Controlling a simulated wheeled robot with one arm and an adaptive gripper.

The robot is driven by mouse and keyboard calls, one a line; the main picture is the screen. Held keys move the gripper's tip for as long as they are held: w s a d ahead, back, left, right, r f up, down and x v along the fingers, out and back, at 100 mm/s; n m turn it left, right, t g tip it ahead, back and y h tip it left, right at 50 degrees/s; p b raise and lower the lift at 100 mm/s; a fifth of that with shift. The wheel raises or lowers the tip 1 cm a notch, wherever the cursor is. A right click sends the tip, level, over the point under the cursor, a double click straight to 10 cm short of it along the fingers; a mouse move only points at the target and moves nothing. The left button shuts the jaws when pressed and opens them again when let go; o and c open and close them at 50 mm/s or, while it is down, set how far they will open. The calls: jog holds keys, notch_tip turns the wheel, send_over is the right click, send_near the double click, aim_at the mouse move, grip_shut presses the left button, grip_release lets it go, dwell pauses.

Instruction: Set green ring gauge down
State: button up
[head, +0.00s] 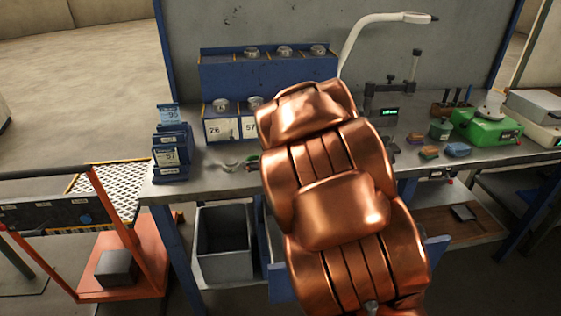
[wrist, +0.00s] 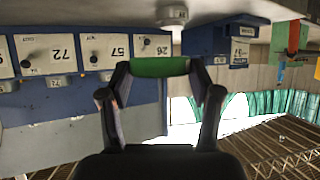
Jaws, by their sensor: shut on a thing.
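In the wrist view, the green ring gauge (wrist: 160,67) is a short green band seen edge-on, its hole not visible. My gripper (wrist: 160,70) is shut on it, with one dark finger at each end. The gauge is held up in front of a blue rack with numbered plates (wrist: 62,53); I cannot tell the gap between them.
The grey workbench (head: 215,180) carries a blue rack (head: 232,75) with metal rings, a blue card holder (head: 170,160) at left and a green device (head: 487,127) at right. A lamp (head: 375,22) arches above. A grey bin (head: 225,243) stands below; an orange cart (head: 125,250) is at left.

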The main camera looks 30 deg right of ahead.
jog(key=s+d+f, duration=0.3)
jog(key=s+d, duration=0.6)
jog(key=s, duration=0.1)
jog(key=shift+n+y, duration=0.3)
jog(key=w+d, duration=0.2)
jog(key=w, duration=0.2)
jog(key=w+d+f+p, duration=0.1)
jog(key=w+d, duration=0.1)
jog(key=w, duration=0.3)
jog(key=w+d+p, duration=0.1)
jog(key=w+d, duration=0.1)
jog(key=w, duration=0.3)
jog(key=shift+w+d+f, duration=0.25)
jog(key=shift+f, duration=0.05)
jog(key=shift+f+p, duration=0.4)
jog(key=shift+f, duration=1.4)
jog(key=o, duration=1.3)
jog(key=shift+f, duration=0.1)
jog(key=shift+o, duration=0.2)
